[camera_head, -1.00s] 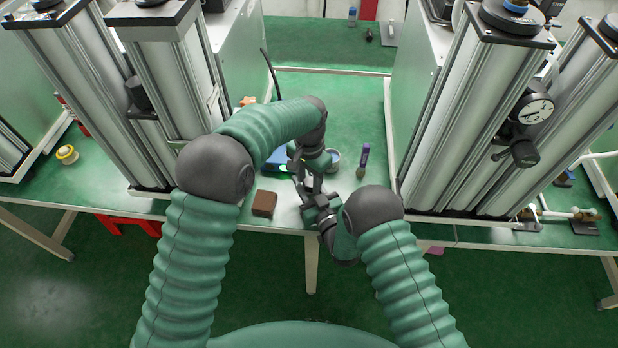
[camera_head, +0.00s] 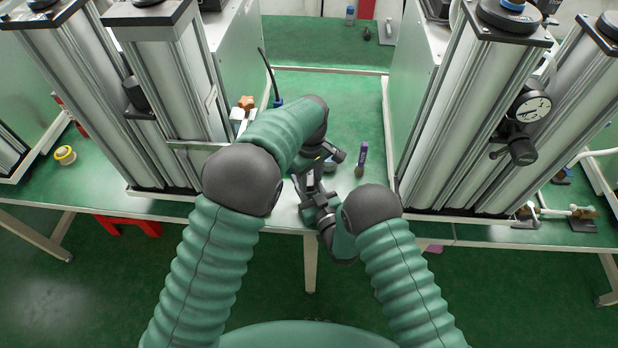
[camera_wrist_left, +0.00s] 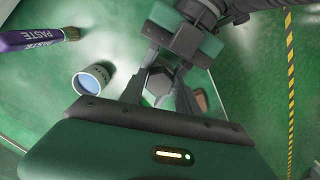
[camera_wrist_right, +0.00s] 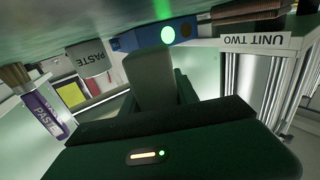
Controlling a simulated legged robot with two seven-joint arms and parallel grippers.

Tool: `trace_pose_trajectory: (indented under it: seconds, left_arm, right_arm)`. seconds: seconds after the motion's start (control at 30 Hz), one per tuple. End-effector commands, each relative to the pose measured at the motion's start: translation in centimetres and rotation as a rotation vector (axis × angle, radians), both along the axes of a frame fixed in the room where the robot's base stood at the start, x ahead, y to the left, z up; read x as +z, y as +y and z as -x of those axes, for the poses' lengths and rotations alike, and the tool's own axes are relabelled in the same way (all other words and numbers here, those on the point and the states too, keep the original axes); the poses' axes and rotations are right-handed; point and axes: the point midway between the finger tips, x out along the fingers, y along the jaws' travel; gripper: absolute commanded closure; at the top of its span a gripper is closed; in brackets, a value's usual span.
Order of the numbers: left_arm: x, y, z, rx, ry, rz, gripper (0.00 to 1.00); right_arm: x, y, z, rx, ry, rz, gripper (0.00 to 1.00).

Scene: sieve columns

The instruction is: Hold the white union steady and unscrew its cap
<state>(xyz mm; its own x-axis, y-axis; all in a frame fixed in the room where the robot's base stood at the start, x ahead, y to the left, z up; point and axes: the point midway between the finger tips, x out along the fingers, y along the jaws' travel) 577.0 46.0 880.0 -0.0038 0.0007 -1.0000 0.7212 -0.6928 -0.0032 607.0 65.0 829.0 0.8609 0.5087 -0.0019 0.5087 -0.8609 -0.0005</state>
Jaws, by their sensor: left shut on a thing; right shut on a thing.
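In the left wrist view, my left gripper (camera_wrist_left: 158,101) is shut on a pale, hex-shaped part of the white union (camera_wrist_left: 159,80), which appears to be its cap. My right gripper's dark and green body (camera_wrist_left: 187,38) is close beyond it. In the right wrist view, my right gripper (camera_wrist_right: 152,98) is shut on the union's pale grey body (camera_wrist_right: 150,72). In the head view, my left gripper (camera_head: 314,172) meets my right gripper (camera_head: 310,188) near the table's front edge; the union is mostly hidden there. I cannot tell how far the cap has turned.
Tall metal columns (camera_head: 465,110) stand on both sides of the green table (camera_head: 345,105).

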Motion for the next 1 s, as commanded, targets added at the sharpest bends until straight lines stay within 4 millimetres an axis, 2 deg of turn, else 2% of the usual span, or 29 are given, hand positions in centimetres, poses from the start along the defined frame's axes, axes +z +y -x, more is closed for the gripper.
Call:
trace_pose_trajectory:
  seconds: [0.1,0.27,0.3,0.47,0.8,1.0]
  left_arm:
    - [0.0,0.1,-0.2,0.095,-0.006,-0.002,1.0]
    - [0.0,0.1,-0.2,0.096,-0.006,-0.002,1.0]
    - [0.0,0.1,-0.2,0.095,-0.006,-0.001,0.59]
    - [0.0,0.1,-0.2,0.093,-0.004,0.0,0.38]
    - [0.1,0.0,-0.1,0.091,-0.001,0.0,0.36]
    - [1.7,0.0,-0.1,0.09,-0.004,0.0,0.36]
  right_arm:
    - [0.1,0.1,0.1,0.002,-0.002,-0.001,1.0]
    - [0.1,0.1,0.1,0.002,-0.002,-0.001,1.0]
    - [0.1,0.1,0.1,0.002,-0.002,-0.001,1.0]
    - [0.1,0.1,0.0,0.002,-0.002,-0.001,1.0]
    - [0.1,0.1,0.0,0.001,-0.002,-0.001,1.0]
    - [0.1,0.1,0.0,0.001,-0.002,-0.001,1.0]
